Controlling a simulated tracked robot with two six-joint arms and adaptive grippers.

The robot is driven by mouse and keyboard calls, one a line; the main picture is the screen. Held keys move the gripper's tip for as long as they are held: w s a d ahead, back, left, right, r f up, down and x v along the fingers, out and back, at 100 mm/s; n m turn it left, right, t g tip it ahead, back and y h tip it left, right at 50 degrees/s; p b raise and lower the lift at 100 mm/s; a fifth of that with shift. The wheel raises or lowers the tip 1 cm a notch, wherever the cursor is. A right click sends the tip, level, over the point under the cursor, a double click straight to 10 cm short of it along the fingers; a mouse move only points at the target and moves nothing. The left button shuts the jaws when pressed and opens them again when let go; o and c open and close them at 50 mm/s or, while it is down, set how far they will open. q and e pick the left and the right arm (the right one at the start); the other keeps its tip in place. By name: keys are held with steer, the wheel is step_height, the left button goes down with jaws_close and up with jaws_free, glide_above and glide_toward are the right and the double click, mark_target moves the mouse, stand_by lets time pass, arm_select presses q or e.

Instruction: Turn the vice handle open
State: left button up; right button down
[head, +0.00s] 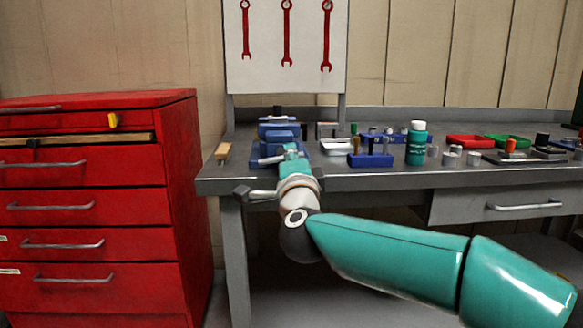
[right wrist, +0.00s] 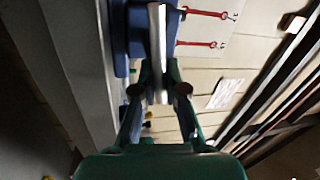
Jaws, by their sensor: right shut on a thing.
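The blue vice (head: 277,132) stands at the left end of the grey workbench. It also shows in the right wrist view (right wrist: 122,35). My right gripper (head: 289,152) is at the front of the vice, with its arm coming in from the lower right. In the right wrist view, the right gripper (right wrist: 157,88) has its two fingers on either side of the vice handle (right wrist: 157,45), a pale metal bar, and is shut on it. In the head view the handle (head: 267,159) shows only in part, beside the fingers. My left gripper is not in view.
The workbench (head: 400,178) holds a wooden-handled tool (head: 222,151), a blue holder (head: 370,158), a green bottle (head: 416,142), and red (head: 470,141) and green (head: 508,140) trays. A red drawer cabinet (head: 95,210) stands at left.

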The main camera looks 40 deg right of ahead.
steer(key=shift+w+a+f+m+b, duration=0.2)
steer(key=shift+f+m+b, duration=0.35)
steer(key=shift+m, duration=0.55)
steer(key=c, duration=1.2)
jaws_free()
steer(key=shift+d+r+h, duration=0.1)
steer(key=shift+r+h, duration=0.1)
steer(key=shift+h, duration=0.1)
steer(key=shift+s, duration=0.1)
steer(key=v, duration=1.2)
steer(key=shift+r, duration=0.15)
